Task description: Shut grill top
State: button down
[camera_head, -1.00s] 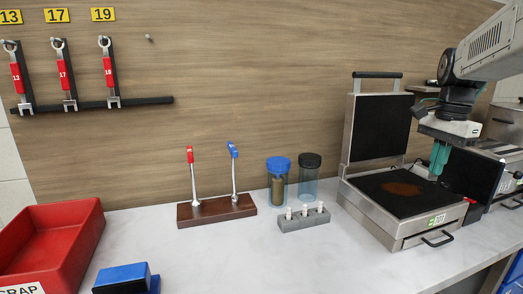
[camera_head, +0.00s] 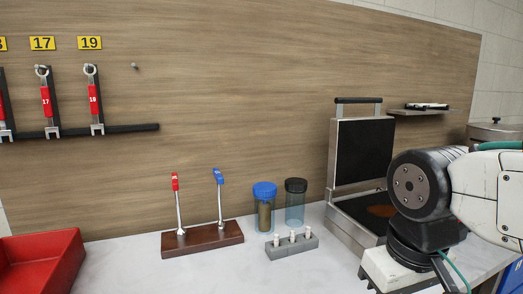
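The contact grill stands open at the right of the counter, its black-faced top (camera_head: 362,152) upright with a dark handle (camera_head: 358,100) along the upper edge. The lower plate (camera_head: 376,211) is dark with a brown patch, and its right part is hidden behind my arm. My arm's wrist is in front of the grill, low at the right. The fingers of my gripper are below the picture's edge, so I cannot see whether they are open or shut.
A grey block (camera_head: 292,246) with white pegs, a blue-lidded jar (camera_head: 264,210) and a black-lidded jar (camera_head: 295,205) stand left of the grill. A wooden stand (camera_head: 203,240) with two levers and a red bin (camera_head: 40,262) are further left. A wall shelf (camera_head: 425,111) is behind.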

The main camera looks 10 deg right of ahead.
aim_at(361, 148)
jog(key=z, duration=0.5)
jog(key=k, duration=0.7)
jog(key=z, duration=0.95)
jog(key=k, duration=0.55)
jog(key=z, duration=0.75)
jog(key=i, duration=1.35)
jog(key=u, duration=0.55)
jog(key=i, duration=0.8)
jog(key=u, duration=1.4)
jog(key=i, duration=0.55)
jog(key=u, duration=0.45)
